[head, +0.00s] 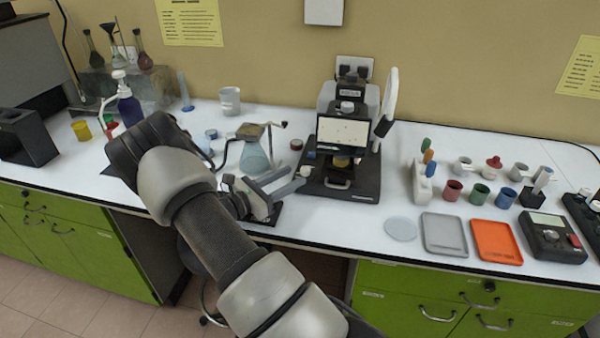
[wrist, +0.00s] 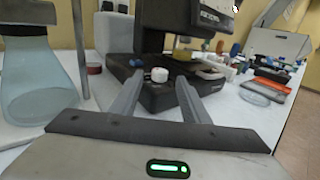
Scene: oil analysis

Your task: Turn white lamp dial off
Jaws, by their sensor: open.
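A white round dial (wrist: 159,75) sits on the black base of the instrument (wrist: 150,95). It also shows in the head view (head: 306,171), at the left front corner of the instrument (head: 345,188). My gripper (wrist: 158,88) is open. In the wrist view its two fingers reach toward the dial, which appears between and just beyond the tips. I cannot tell whether they touch it. In the head view my gripper (head: 288,181) is low over the bench, left of the dial.
A glass flask (head: 255,157) stands close behind my gripper, and it fills the left of the wrist view (wrist: 35,75). A clear dish (head: 400,229), a grey tray (head: 444,234) and an orange tray (head: 496,241) lie to the right. The bench's front edge is near.

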